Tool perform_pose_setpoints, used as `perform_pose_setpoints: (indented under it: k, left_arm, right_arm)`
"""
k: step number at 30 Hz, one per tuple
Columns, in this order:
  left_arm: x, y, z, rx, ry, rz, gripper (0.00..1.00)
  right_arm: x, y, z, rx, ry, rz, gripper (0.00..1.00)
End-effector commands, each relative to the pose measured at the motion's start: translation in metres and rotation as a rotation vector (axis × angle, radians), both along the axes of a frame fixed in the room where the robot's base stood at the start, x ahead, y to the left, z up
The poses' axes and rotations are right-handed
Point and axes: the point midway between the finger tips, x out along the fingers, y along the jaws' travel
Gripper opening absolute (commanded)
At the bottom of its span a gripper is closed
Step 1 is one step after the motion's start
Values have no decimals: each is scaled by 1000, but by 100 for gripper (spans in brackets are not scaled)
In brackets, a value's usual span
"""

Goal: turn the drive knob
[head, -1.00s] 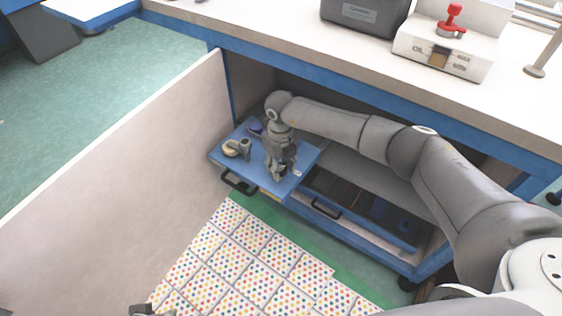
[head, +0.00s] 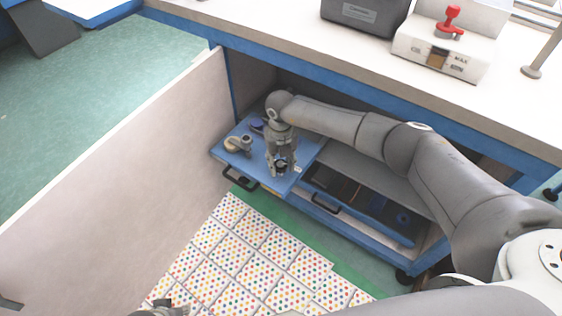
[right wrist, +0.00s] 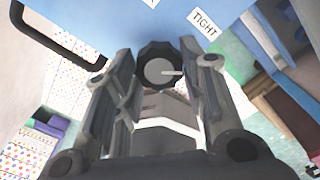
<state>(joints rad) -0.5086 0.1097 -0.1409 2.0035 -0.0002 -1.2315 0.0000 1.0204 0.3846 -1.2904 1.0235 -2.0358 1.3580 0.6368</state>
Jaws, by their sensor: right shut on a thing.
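The drive knob (right wrist: 160,70) is dark with a scalloped rim and a grey face. Its white pointer line points to the right in the right wrist view. In the head view the knob (head: 281,167) shows small and dark on the blue pulled-out panel (head: 240,171). My right gripper (head: 283,171) reaches down to it from above. In the right wrist view its fingers (right wrist: 160,76) stand on both sides of the knob, shut on it. A white label reading "TIGHT" (right wrist: 203,24) is beside the knob. A small dark piece at the bottom edge may be my left gripper (head: 165,308); its jaws are unclear.
A round beige part (head: 238,145) sits on the panel, left of my right gripper. A dark handle (head: 240,180) is on the panel's front. An open blue drawer (head: 375,221) is to the right. A pale partition (head: 110,175) stands left; the worktop (head: 290,45) overhangs behind.

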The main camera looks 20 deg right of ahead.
Motion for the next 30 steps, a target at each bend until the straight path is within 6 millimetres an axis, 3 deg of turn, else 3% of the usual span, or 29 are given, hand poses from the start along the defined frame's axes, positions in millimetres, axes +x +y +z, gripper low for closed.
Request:
perform_pose_setpoints:
  k: [4, 5, 9, 20, 23, 30]
  left_arm:
    - [0, 0, 0, 0, 0, 0, 33]
    - [0, 0, 0, 0, 0, 0, 33]
    - [0, 0, 0, 0, 0, 0, 33]
    - [1, 1, 0, 1, -1, 1, 33]
    - [1, 1, 0, 1, -1, 1, 33]
    - [0, 0, 0, 0, -1, 1, 33]
  right_arm:
    - [2, 0, 1, 1, -5, 1, 14]
    - [2, 0, 1, 1, -5, 1, 41]
    - [1, 0, 1, 0, -4, 1, 59]
    - [1, 0, 3, 0, -2, 2, 60]
    - [2, 0, 13, 2, -4, 2, 60]
    - [2, 0, 61, 1, -6, 2, 60]
